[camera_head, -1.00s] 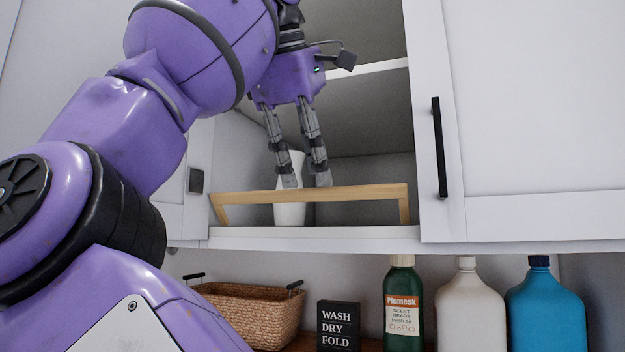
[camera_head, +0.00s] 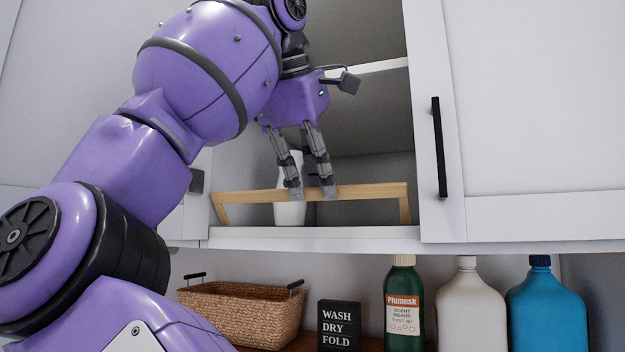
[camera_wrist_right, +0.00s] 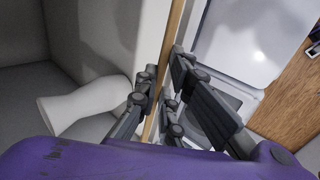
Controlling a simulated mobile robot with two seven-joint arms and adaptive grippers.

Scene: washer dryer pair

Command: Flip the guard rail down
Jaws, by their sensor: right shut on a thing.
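The light wooden guard rail (camera_head: 370,191) stands raised across the front of the open cabinet shelf, its two end legs reaching down toward the shelf edge. My right gripper (camera_head: 312,194) points down from above, with its fingertips at the rail's top bar, left of the bar's right end. In the right wrist view the rail (camera_wrist_right: 176,35) runs between the fingers, and the gripper (camera_wrist_right: 160,98) is shut on it. My left gripper is in neither view.
A white vase (camera_head: 290,213) stands on the shelf just behind the rail. A closed cabinet door (camera_head: 540,110) with a black handle is to the right. Below are a wicker basket (camera_head: 240,315), a black sign (camera_head: 339,326) and several bottles (camera_head: 468,310).

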